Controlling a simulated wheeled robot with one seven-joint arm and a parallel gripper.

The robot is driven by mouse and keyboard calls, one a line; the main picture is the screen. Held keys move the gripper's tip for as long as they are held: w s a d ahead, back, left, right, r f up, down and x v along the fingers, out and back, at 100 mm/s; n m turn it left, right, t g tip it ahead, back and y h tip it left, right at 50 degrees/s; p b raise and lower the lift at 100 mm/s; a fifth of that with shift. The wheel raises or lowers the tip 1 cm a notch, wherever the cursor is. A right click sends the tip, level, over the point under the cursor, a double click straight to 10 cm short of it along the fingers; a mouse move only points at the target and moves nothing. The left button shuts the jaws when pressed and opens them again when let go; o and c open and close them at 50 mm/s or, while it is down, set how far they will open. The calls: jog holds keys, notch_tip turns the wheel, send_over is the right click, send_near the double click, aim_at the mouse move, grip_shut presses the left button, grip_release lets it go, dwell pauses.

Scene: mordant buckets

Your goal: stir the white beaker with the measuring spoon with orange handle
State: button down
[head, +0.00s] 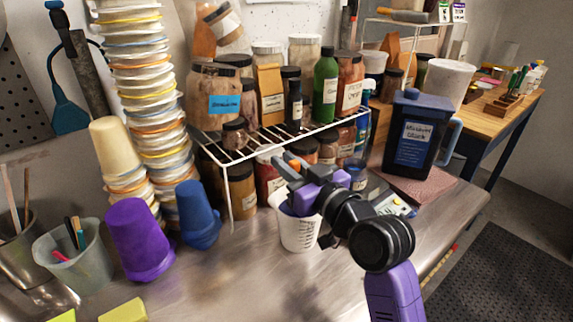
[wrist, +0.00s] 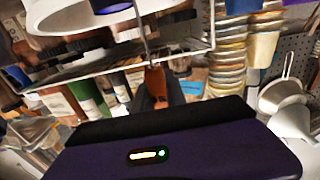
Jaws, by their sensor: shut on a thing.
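The white beaker (head: 299,234) stands on the metal bench in front of the wire rack, with dark markings on its side. In the wrist view its white rim (wrist: 75,22) fills the upper left, with something purple-blue inside. My gripper (head: 287,173) is over the beaker's mouth, shut on the orange handle of the measuring spoon (head: 293,163). In the wrist view the orange handle (wrist: 154,84) sits between the dark fingers, and a thin metal shaft runs from it toward the beaker. The spoon's bowl is out of sight; I cannot tell how deep it is.
A blue cup (head: 198,215) and an upturned purple cup (head: 140,240) stand left of the beaker. The wire rack (head: 265,142) with several jars is close behind. A dark blue jug (head: 412,135) stands right. Bare bench lies in front.

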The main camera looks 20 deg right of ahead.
jog(key=shift+r+p, duration=1.45)
jog(key=shift+r, duration=0.65)
notch_tip(320, 180, up, 11)
jog(key=p, duration=0.8)
jog(key=shift+p, duration=0.4)
